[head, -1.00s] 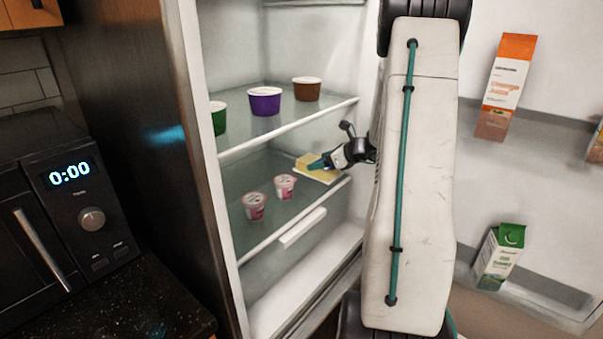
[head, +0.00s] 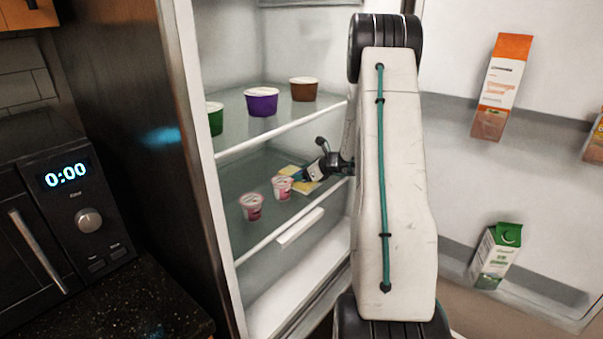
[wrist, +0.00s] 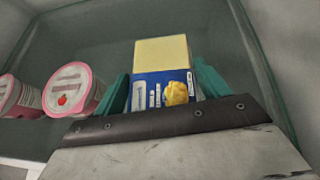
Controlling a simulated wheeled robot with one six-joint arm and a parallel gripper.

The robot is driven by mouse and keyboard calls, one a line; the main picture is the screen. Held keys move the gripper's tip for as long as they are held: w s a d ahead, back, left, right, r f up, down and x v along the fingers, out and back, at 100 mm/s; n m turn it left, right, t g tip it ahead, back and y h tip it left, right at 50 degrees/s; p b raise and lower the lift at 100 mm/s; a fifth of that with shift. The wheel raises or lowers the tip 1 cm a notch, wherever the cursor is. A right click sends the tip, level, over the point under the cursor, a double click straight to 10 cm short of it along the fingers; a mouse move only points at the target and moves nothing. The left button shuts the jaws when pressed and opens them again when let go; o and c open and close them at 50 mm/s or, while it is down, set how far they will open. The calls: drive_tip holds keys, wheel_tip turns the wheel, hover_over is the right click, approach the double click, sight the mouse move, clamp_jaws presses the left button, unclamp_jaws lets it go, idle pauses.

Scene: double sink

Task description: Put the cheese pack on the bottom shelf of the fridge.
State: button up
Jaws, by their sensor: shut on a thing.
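The cheese pack (head: 289,170), yellow with a blue front, is inside the open fridge at the lower glass shelf (head: 243,181). In the wrist view the pack (wrist: 161,54) is between the teal fingers of my gripper (wrist: 163,82). My gripper (head: 309,173) is shut on it, reaching in from the right, and partly hides the pack in the head view. The pack is low over the shelf; I cannot tell whether it touches the glass.
Two pink yogurt cups (head: 251,206) (head: 282,187) stand on the same shelf, left of the pack. The upper shelf (head: 237,140) holds green, purple and brown tubs. The open fridge door with cartons (head: 503,87) is at right. Shelf space behind the cups is clear.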

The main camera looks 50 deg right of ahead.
drive_tip(key=o, duration=1.2)
drive_tip(key=shift+o, duration=0.2)
drive_tip(key=v, duration=1.2)
drive_tip(key=shift+s, duration=0.1)
